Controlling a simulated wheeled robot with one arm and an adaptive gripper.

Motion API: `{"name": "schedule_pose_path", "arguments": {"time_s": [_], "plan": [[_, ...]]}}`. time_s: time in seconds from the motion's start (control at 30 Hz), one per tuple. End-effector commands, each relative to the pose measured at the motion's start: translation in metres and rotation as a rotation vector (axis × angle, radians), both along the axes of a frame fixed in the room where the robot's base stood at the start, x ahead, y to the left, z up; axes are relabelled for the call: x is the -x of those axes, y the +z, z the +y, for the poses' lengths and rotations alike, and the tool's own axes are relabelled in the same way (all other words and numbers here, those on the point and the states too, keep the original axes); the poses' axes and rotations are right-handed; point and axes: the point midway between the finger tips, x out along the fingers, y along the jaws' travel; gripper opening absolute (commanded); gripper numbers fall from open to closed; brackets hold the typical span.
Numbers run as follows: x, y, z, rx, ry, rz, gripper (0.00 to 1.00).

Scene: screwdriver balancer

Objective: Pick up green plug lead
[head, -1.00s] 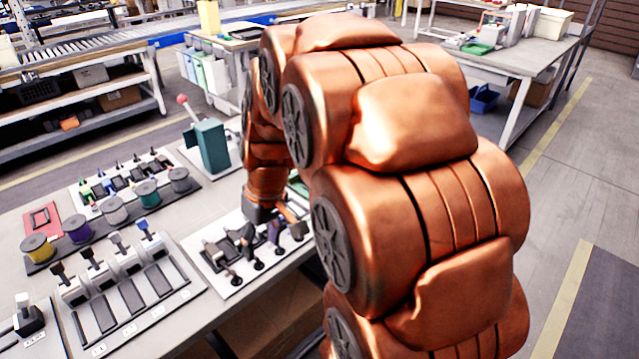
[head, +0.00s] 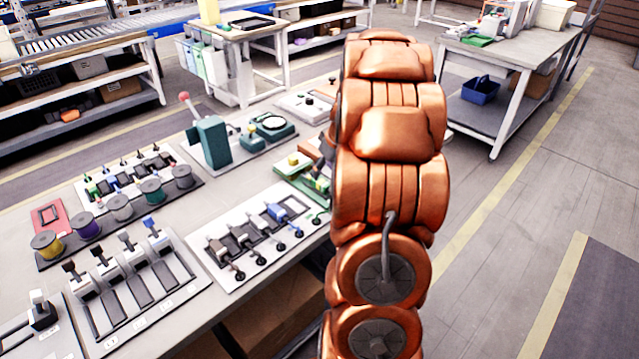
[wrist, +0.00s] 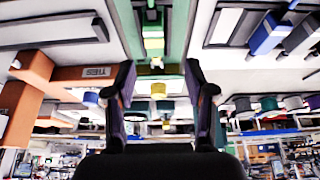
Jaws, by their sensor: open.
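My gripper (wrist: 159,78) is open and empty in the wrist view, its two dark fingers apart on either side of a green fixture (wrist: 174,30). In the head view my arm hides the gripper. A small green piece (head: 90,188) sits at the left end of the rear white rack; it may be the green plug lead, but it is too small to tell. The green fixture also shows in the head view (head: 297,186), partly behind my arm.
A front white board (head: 222,280) holds several plugs, one of them blue (head: 277,212). Spools (head: 119,207), a lever panel (head: 140,318) and a dark green press (head: 212,142) stand nearby. A brown block (wrist: 75,78) lies left in the wrist view.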

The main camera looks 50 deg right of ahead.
Motion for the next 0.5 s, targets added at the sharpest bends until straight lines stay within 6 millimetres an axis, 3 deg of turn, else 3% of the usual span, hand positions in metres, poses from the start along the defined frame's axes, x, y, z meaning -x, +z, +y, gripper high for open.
{"name": "schedule_pose_path", "arguments": {"time_s": [0.5], "plan": [[-0.012, -0.044, -0.008, -0.001, -0.001, 0.001, 0.54]]}}
